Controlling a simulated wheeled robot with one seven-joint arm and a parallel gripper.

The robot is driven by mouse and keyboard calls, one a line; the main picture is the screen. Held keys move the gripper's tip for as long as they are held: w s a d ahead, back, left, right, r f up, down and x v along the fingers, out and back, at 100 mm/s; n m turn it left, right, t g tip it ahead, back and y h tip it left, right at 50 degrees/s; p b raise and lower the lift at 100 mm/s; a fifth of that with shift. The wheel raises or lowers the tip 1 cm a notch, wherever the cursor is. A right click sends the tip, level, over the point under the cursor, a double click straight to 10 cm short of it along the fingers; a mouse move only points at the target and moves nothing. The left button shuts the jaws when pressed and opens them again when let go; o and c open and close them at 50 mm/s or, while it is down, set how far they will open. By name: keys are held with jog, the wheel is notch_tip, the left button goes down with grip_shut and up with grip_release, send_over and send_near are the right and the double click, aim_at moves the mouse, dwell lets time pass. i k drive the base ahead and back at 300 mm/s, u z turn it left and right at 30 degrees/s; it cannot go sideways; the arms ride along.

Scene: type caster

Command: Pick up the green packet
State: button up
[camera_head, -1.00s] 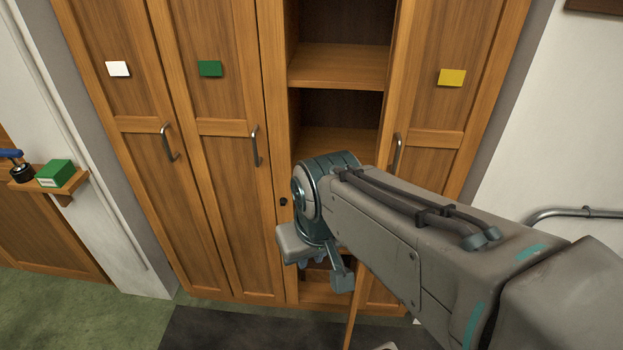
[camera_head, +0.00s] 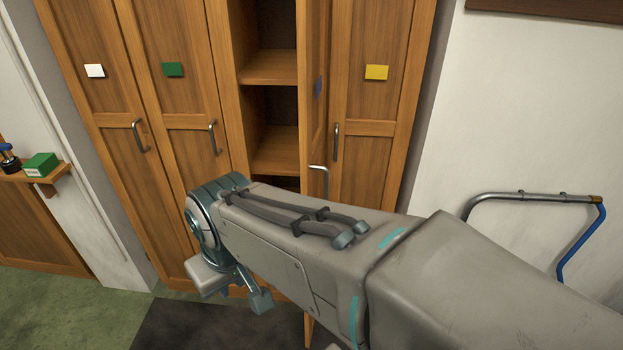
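The green packet (camera_head: 41,165) is a small green box with a pale label on its front. It sits on a small wooden shelf (camera_head: 40,178) at the far left. My gripper (camera_head: 232,290) hangs from the end of my arm in front of the lockers, well to the right of the packet and apart from it.
Wooden lockers with white (camera_head: 95,71), green (camera_head: 173,69) and yellow (camera_head: 376,72) tags fill the middle. A locker door (camera_head: 316,110) stands open beside empty-looking shelves. A dark object with a blue top (camera_head: 9,160) stands beside the packet. A metal rail (camera_head: 530,198) is at right.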

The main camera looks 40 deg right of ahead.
aim_at(41, 165)
jog(key=k, duration=0.5)
jog(key=z, duration=1)
jog(key=i, duration=0.5)
jog(key=u, duration=1.65)
jog(key=k, duration=0.25)
jog(key=u, duration=0.85)
jog(key=i, duration=1.7)
jog(key=u, duration=0.25)
